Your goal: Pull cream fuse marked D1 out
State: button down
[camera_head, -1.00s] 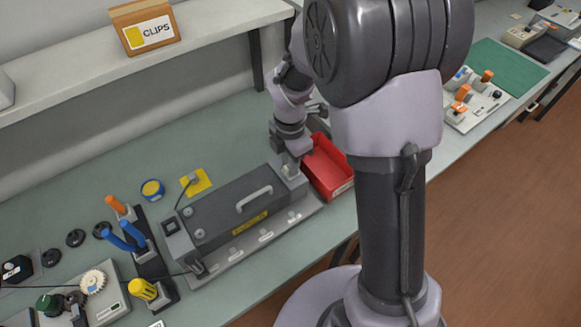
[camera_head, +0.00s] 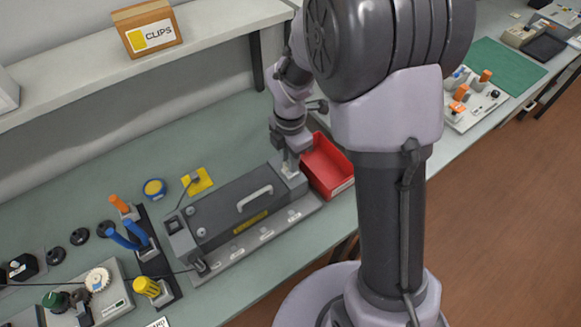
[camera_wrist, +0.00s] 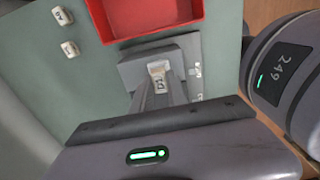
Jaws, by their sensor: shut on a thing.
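My gripper (camera_wrist: 159,88) points down at the right end of a dark grey machine (camera_head: 230,213) on the bench. In the wrist view its fingers are shut on a small cream fuse (camera_wrist: 157,69) with a dark mark on its face. The fuse is at a grey block (camera_wrist: 131,70) at the machine's end. I cannot tell whether it is still seated there or slightly raised. In the head view the gripper (camera_head: 289,166) hides the fuse.
A red open bin (camera_head: 325,165) stands close to the right of the machine; it also shows in the wrist view (camera_wrist: 150,30). Two loose cream pieces (camera_wrist: 62,16) (camera_wrist: 70,49) lie on the bench beside it. Levers (camera_head: 130,236) and a cable stand left of the machine.

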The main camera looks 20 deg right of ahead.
jog(key=shift+r, duration=0.1)
jog(key=shift+r+p, duration=0.35)
jog(key=shift+p, duration=0.1)
jog(key=shift+r+p, duration=1.05)
jog(key=shift+p, duration=0.05)
notch_tip(320, 180, up, 4)
jog(key=p, duration=0.4)
jog(key=shift+r, duration=0.15)
